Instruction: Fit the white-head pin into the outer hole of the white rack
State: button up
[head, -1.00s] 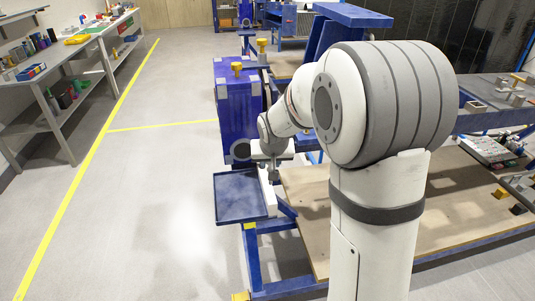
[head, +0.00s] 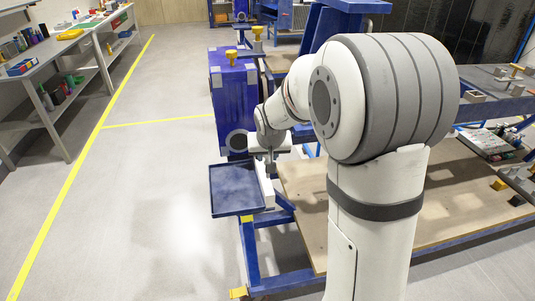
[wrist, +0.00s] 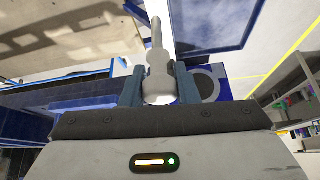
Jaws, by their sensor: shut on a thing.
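My gripper (wrist: 160,88) is shut on the white-head pin (wrist: 158,60), its pale head low between the fingers and its thin grey shaft pointing up the wrist picture. In the head view my gripper (head: 269,168) hangs at the white rack (head: 266,190), a narrow white bar along the right side of the blue tray. The pin is too small to make out there. In the wrist view a pale strip, probably the rack (wrist: 162,10), lies behind the pin's tip. The rack's holes are hidden, and I cannot tell whether the tip touches the rack.
The blue tray (head: 238,190) looks empty. A blue box-like unit (head: 232,95) with yellow knobs stands behind it. A wooden shelf (head: 310,200) lies to the right, below a bench with small parts. The floor at left is open.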

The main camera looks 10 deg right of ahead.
aim_at(268, 176)
jog(key=shift+f+b, duration=0.9)
jog(key=shift+f, duration=0.55)
jog(key=shift+b, duration=0.5)
dwell(0.5)
jog(key=shift+f, duration=0.2)
jog(key=shift+f+b, duration=0.3)
jog(key=shift+b, duration=0.15)
jog(key=shift+f+b, duration=2.45)
jog(key=shift+f, duration=0.35)
jog(key=o, duration=1)
jog(key=shift+o, duration=0.2)
jog(key=shift+p+v, duration=0.45)
jog(key=shift+v, duration=3.55)
